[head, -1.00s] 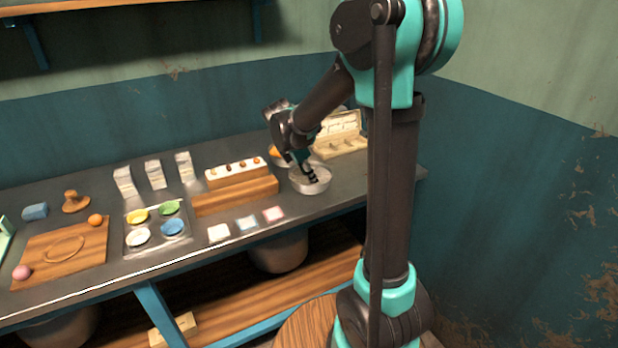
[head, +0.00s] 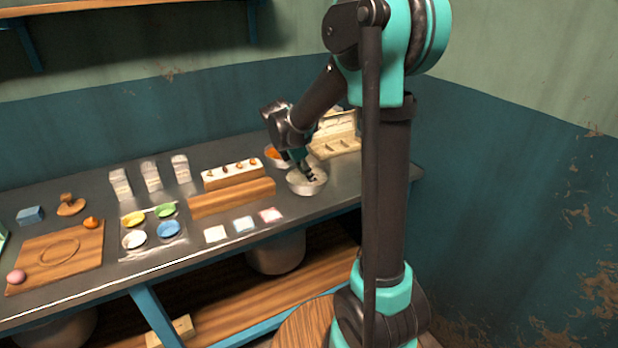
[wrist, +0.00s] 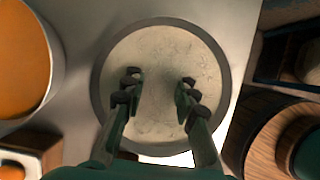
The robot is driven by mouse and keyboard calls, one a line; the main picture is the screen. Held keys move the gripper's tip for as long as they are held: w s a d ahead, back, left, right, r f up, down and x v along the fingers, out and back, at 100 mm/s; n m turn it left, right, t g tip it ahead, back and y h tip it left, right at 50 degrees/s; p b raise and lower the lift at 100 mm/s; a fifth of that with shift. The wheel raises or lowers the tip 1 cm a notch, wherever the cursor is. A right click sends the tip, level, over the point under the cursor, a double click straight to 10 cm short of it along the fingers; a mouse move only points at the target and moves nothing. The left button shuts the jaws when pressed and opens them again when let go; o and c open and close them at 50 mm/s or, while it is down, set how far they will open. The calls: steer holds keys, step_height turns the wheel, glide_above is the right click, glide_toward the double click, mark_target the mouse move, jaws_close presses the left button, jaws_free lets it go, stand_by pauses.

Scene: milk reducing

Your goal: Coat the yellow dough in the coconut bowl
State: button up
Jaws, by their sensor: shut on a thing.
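The coconut bowl (head: 293,188) is a round metal bowl with pale, whitish flakes in it, near the right end of the counter. It fills the middle of the wrist view (wrist: 101,70). My gripper (head: 311,175) points down into this bowl. In the wrist view my gripper's fingertips (wrist: 158,88) stand a little apart over the coconut. They are shut on a pale thing, apparently the dough, which blends with the flakes. No yellow shows between the fingers, and how much of the dough is coated I cannot tell.
A bowl with orange contents (head: 274,153) stands just behind left; an open partitioned box (head: 336,143) is behind right. A wooden rack (head: 232,197), a tray of coloured dishes (head: 150,247), and a board (head: 55,262) with pink and orange balls lie left. The front counter edge is close.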

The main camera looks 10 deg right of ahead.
steer(key=shift+a, duration=0.25)
steer(key=shift+s+a, duration=0.15)
steer(key=shift+a, duration=0.05)
steer(key=shift+s, duration=0.25)
steer(key=shift+s+d, duration=0.15)
steer(key=shift+s, duration=0.05)
steer(key=shift+d, duration=0.25)
steer(key=shift+w+d, duration=0.15)
steer(key=shift+d, duration=0.1)
steer(key=shift+w, duration=0.3)
steer(key=shift+w+a, duration=0.2)
steer(key=shift+a, duration=0.05)
steer(key=shift+s+a, duration=0.2)
steer(key=shift+a, duration=0.2)
